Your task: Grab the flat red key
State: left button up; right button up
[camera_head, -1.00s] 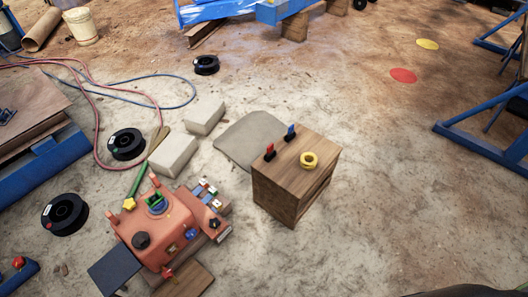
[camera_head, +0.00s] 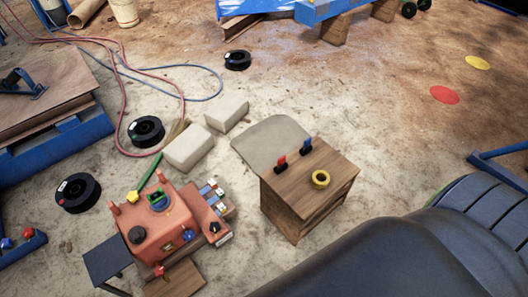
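A small red key (camera_head: 281,163) stands upright in a dark base on top of a wooden block (camera_head: 297,201). A blue key (camera_head: 306,146) stands behind it to the right, and a yellow ring (camera_head: 321,179) lies nearer the front of the same top. Another small red piece (camera_head: 159,271) shows at the front of the orange crusher model (camera_head: 170,225); its shape is too small to tell. A large dark part of my own arm fills the lower right. Neither gripper shows.
The crusher model stands left of the wooden block. Pale blocks (camera_head: 188,148) and a grey slab (camera_head: 268,140) lie behind. Black spools (camera_head: 78,192) and red and blue hoses lie at left. Red (camera_head: 444,95) and yellow discs (camera_head: 478,62) lie on open ground at right.

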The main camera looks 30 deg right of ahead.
aim_at(282, 161)
jog(key=l+u, duration=0.15)
jog(key=l, duration=0.5)
jog(key=l+u, duration=0.15)
jog(key=l, duration=0.45)
jog(key=l+u, duration=0.15)
jog(key=l, duration=0.5)
jog(key=k+l+u, duration=0.15)
jog(key=l, duration=0.45)
